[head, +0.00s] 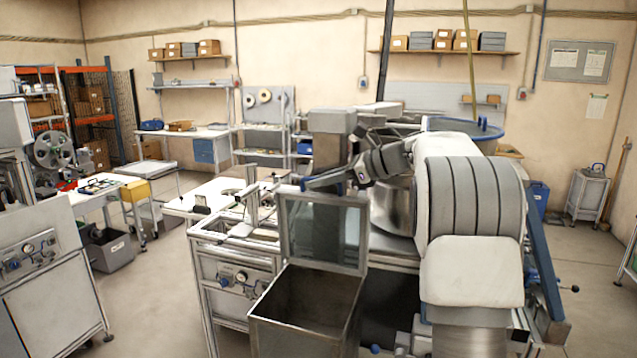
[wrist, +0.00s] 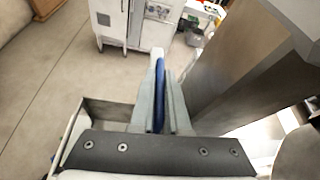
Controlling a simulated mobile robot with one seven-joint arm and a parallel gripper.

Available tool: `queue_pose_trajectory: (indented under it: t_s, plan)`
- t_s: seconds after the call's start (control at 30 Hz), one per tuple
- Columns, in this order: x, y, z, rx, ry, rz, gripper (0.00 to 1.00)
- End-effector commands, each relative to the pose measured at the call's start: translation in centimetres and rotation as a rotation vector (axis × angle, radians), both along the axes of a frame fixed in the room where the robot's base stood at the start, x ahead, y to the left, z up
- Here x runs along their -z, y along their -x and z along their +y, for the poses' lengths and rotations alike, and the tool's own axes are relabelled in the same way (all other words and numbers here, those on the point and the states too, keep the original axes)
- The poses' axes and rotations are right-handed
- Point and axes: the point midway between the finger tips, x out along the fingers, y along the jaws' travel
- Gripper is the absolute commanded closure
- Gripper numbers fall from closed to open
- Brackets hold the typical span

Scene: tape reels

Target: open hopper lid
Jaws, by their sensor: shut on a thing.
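The hopper (head: 262,322) is an open-topped grey metal bin at the front centre in the head view. Its lid (head: 324,232), a metal-framed panel, stands roughly upright at the back of the opening, and the dark inside shows. My gripper (head: 318,183) is at the lid's top edge. In the wrist view my gripper (wrist: 160,92) is shut on a blue bar, which looks like the lid handle (wrist: 159,94). The handle is partly hidden by the fingers.
A large steel bowl (head: 393,205) with a blue rim stands behind my arm. A bench with gauges (head: 240,278) is left of the hopper. A grey cabinet (head: 50,290) stands at the far left, with open floor between.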

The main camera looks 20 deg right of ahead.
Motion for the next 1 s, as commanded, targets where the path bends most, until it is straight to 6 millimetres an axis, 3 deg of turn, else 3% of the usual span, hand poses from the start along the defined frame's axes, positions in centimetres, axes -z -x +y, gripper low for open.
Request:
queue_pose_trajectory:
  t_s: [0.43, 0.47, 0.6, 1.0]
  plan:
    - [0.24, -0.16, -0.25, 0.004, -0.003, 0.01, 1.0]
    - [0.25, -0.16, -0.26, 0.004, -0.003, 0.01, 0.83]
    - [0.2, -0.15, -0.21, 0.003, -0.003, 0.008, 0.58]
    - [-0.15, 0.24, -0.65, 0.002, -0.003, 0.005, 0.56]
